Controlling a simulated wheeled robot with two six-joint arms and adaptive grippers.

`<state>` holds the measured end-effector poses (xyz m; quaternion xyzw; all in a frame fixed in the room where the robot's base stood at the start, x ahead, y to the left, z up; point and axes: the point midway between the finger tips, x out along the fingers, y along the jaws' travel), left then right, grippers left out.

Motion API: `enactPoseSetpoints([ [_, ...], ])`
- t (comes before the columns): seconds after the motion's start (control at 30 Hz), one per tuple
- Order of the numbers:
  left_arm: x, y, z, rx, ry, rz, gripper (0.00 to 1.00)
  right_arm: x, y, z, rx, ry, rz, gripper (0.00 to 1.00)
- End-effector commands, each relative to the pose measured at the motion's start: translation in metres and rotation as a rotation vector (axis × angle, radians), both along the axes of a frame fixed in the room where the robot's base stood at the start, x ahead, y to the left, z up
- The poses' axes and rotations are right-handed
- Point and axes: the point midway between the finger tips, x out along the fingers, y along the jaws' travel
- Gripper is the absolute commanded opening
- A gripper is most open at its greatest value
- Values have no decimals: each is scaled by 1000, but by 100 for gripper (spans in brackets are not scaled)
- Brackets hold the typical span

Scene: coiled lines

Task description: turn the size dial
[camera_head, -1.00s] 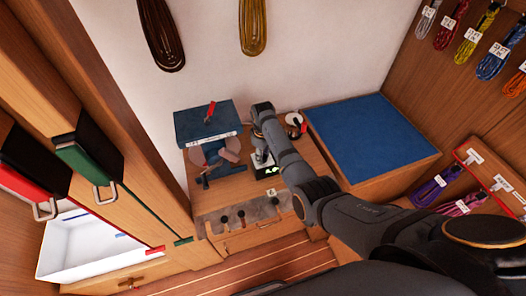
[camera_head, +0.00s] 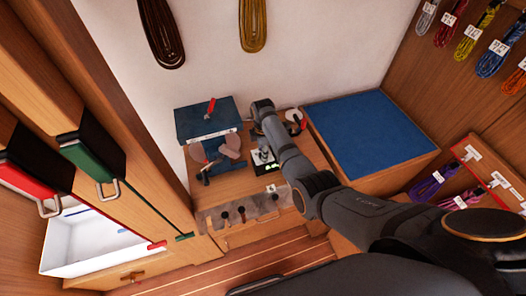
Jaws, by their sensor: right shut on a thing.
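My right arm comes in from the lower right, and my right gripper (camera_head: 262,156) is down at a small black panel (camera_head: 272,169) with a green-lit mark on the wooden bench. The gripper is shut on what I take to be the size dial, at that panel; the dial itself is mostly hidden by the fingers and wrist. Left of it stands a blue coiling device with pinkish rounded pads (camera_head: 231,146). My left gripper is not in view.
A blue box with a red lever (camera_head: 207,120) stands behind the device. A blue mat (camera_head: 370,135) covers the surface to the right. Dark knobs (camera_head: 224,216) line the bench front. A white open drawer (camera_head: 90,240) is at left; coiled lines hang on the walls.

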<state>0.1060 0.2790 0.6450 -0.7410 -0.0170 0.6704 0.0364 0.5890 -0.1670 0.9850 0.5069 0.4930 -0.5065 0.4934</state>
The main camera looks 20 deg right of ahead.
Motion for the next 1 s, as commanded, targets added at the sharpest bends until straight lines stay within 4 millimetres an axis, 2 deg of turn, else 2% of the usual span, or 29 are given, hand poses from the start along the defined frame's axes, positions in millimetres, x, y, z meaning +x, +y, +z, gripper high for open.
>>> enactPoseSetpoints([
  [0.33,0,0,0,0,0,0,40,0,1,0,1,1,139,0],
  [0.9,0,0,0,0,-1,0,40,-1,1,-1,1,2,165,0],
  [0.93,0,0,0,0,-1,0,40,-1,1,-1,1,2,165,35],
  [1.0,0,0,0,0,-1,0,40,-1,1,-1,1,2,165,45],
])
